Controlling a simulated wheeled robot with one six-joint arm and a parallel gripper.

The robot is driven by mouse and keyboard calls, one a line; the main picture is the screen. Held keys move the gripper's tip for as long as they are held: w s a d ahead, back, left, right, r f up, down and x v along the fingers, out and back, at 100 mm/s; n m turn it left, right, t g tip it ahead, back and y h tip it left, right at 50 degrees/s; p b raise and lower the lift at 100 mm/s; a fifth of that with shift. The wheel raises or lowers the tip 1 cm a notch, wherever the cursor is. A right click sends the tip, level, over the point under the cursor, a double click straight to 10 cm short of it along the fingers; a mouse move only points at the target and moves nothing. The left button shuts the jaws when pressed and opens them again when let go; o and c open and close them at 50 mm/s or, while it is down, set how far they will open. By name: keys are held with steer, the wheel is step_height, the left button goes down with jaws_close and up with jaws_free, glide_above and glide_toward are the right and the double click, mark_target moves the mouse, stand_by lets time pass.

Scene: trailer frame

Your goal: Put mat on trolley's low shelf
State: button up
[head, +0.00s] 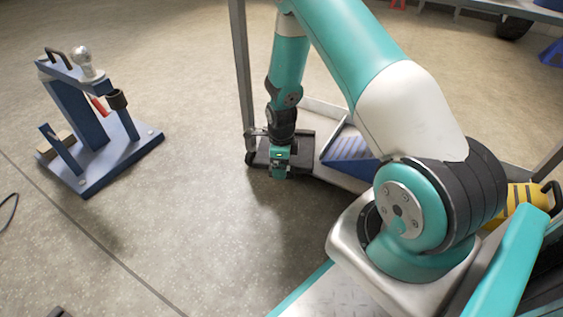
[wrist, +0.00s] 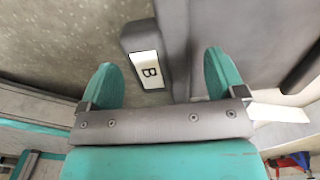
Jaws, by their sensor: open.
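The dark grey mat (head: 301,152) lies on the left end of the trolley's low shelf (head: 338,180) in the head view. In the wrist view the mat (wrist: 235,35) fills the upper right, with a dark tab (wrist: 130,40) bearing a white "B" label. My gripper (head: 280,172) is over the mat's near edge and hides part of it. In the wrist view my gripper (wrist: 159,62) is open, and the tab shows between its two teal fingers. I cannot tell whether the fingers touch it.
A blue ribbed wedge (head: 350,149) sits beside the mat on the shelf. A grey trolley post (head: 240,70) rises close left of my arm. A blue stand with a ball hitch (head: 95,130) is on the floor at left. A yellow object (head: 525,196) is at right. The floor between is clear.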

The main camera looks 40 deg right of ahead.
step_height(320, 180, up, 12)
steer(key=p, duration=0.8)
steer(key=s+a+r+n+y, duration=0.2)
steer(key=a+r+n, duration=1.1)
steer(key=r, duration=0.3)
steer(key=s+a+r+n+y, duration=0.1)
steer(key=s+a+r+n, duration=0.5)
steer(key=s+n, duration=0.4)
steer(key=s+a+r+n+y, duration=0.1)
steer(key=s+a+r+n, duration=0.5)
steer(key=s+r+n, duration=0.3)
steer(key=s+n, duration=0.1)
steer(key=n, duration=0.1)
steer(key=shift+a+n, duration=0.15)
steer(key=shift+n, duration=0.25)
steer(key=shift+c, duration=0.5)
